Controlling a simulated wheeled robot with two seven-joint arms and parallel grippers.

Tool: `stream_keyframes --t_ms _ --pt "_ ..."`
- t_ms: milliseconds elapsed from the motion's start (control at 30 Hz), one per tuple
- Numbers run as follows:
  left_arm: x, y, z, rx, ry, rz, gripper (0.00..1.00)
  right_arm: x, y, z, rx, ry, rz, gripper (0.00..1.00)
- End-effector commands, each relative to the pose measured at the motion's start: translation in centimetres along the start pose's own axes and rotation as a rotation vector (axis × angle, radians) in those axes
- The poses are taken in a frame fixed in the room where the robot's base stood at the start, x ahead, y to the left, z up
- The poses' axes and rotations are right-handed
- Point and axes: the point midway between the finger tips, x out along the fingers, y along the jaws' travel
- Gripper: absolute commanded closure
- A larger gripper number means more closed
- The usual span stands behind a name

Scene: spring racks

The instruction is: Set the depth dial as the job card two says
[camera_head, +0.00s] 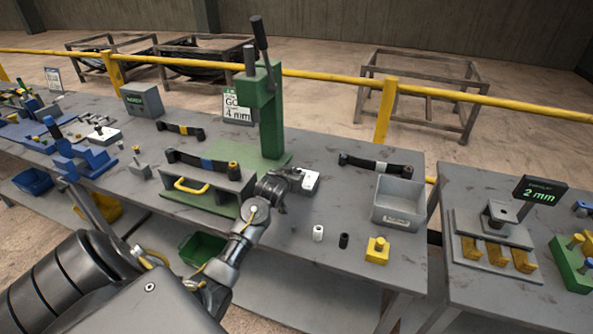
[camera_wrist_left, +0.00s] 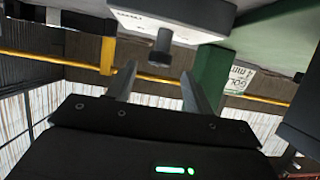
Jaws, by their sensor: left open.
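A green press (camera_head: 268,115) with a dark lever stands on the grey bench. A white card (camera_head: 237,106) with a "4 mm" line hangs beside its column; part of it shows in the left wrist view (camera_wrist_left: 241,76). A pale box (camera_head: 311,181) sits by the press base. In the left wrist view a pale housing (camera_wrist_left: 185,20) carries a dark round knob (camera_wrist_left: 160,46), which looks like the dial. My left gripper (camera_head: 289,179) is beside the pale box. Its fingers (camera_wrist_left: 160,78) are open, with the knob between their tips in the picture; contact cannot be told. Any dial marks are unreadable.
A dark display (camera_head: 540,191) reading "2 mm" stands on the right bench. A grey bin (camera_head: 398,202), a yellow block (camera_head: 376,250) and small white (camera_head: 318,233) and black (camera_head: 343,240) cylinders are right of my gripper. A yellow-handled grey fixture (camera_head: 205,188) is left of it.

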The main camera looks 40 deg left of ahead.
Motion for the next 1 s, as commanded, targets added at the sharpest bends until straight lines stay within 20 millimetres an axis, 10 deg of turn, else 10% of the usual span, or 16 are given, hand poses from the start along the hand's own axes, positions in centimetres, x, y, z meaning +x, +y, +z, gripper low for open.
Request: stream_keyframes --t_ms 667,1000 --pt "3.9 0.2 0.0 0.001 0.000 0.002 0.48 -0.4 0.2 -0.3 -0.001 0.005 0.003 0.64" --pt "3.9 0.2 0.0 0.001 0.000 0.002 0.91 -0.4 0.2 -0.3 -0.001 0.005 0.003 0.64"
